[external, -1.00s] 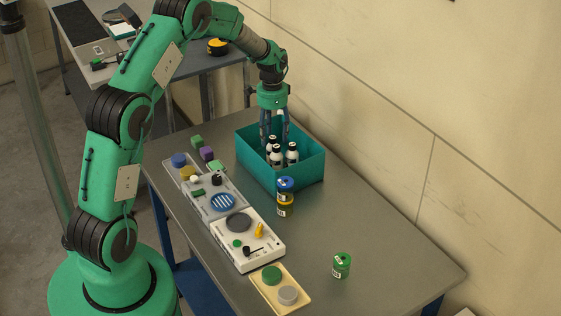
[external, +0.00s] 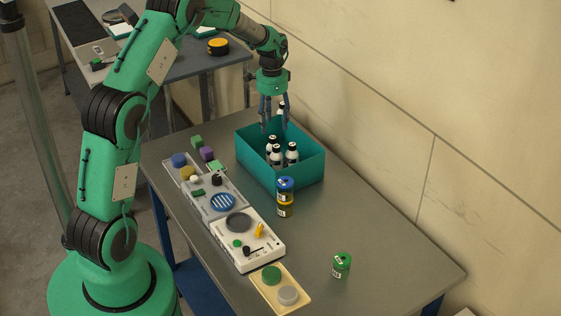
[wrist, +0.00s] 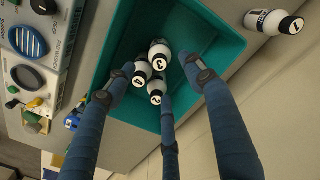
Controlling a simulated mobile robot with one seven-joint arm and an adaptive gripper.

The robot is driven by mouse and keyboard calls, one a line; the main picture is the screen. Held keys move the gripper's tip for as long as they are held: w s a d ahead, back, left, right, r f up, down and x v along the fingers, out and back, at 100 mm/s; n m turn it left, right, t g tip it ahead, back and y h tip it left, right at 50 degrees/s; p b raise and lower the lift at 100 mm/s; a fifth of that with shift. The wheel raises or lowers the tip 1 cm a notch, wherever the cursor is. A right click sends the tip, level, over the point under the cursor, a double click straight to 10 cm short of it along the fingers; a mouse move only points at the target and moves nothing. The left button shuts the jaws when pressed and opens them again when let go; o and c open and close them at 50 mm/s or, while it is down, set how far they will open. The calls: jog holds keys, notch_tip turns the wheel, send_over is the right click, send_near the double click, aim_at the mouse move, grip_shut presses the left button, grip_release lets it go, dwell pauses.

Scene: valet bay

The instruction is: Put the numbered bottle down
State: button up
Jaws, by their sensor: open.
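Three white bottles with black caps stand close together in the teal bin (external: 305,175). In the wrist view their caps read 3 (wrist: 158,61), 4 (wrist: 140,79) and 2 (wrist: 155,95). Another white bottle, its cap marked 1 (wrist: 275,22), stands outside the bin, past its far rim; it also shows behind my fingers in the external view. My gripper (external: 273,120) is open and empty, pointing down above the bin's far part. In the wrist view its blue fingers (wrist: 160,72) are spread around the bottle group, with nothing between them held.
A blue-topped can on a yellow can (external: 285,197) stands at the bin's near corner. White control panels (external: 232,215) line the table's left side, with coloured blocks (external: 207,153) beside them. A green can (external: 341,265) stands alone at front right. The wall is close behind the bin.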

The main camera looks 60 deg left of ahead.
jog(key=shift+r, duration=0.1)
dwell(0.3)
jog(key=s+d+r+t, duration=0.1)
jog(key=s+d+r, duration=0.3)
jog(key=d+r, duration=0.35)
jog(key=s+d+r+n+t, duration=0.1)
jog(key=s+d+r, duration=0.3)
jog(key=d+r, duration=0.4)
jog(key=s+d+r+t, duration=0.1)
jog(key=s+d+r, duration=0.2)
jog(key=d+r, duration=0.45)
jog(key=s+d+r+t, duration=0.1)
jog(key=s+d+r, duration=0.1)
jog(key=s+d, duration=0.3)
jog(key=s+d+r+n, duration=0.1)
jog(key=s+d, duration=0.4)
jog(key=s, duration=0.8)
jog(key=s+d+r+n+t, duration=0.1)
jog(key=s+d+r, duration=0.2)
jog(key=s, duration=0.6)
jog(key=shift+d+r+t, duration=0.3)
jog(key=shift+d, duration=0.65)
notch_tip(320, 180, down, 6)
jog(key=b, duration=0.5)
jog(key=shift+r+b, duration=0.15)
jog(key=shift+b, duration=0.25)
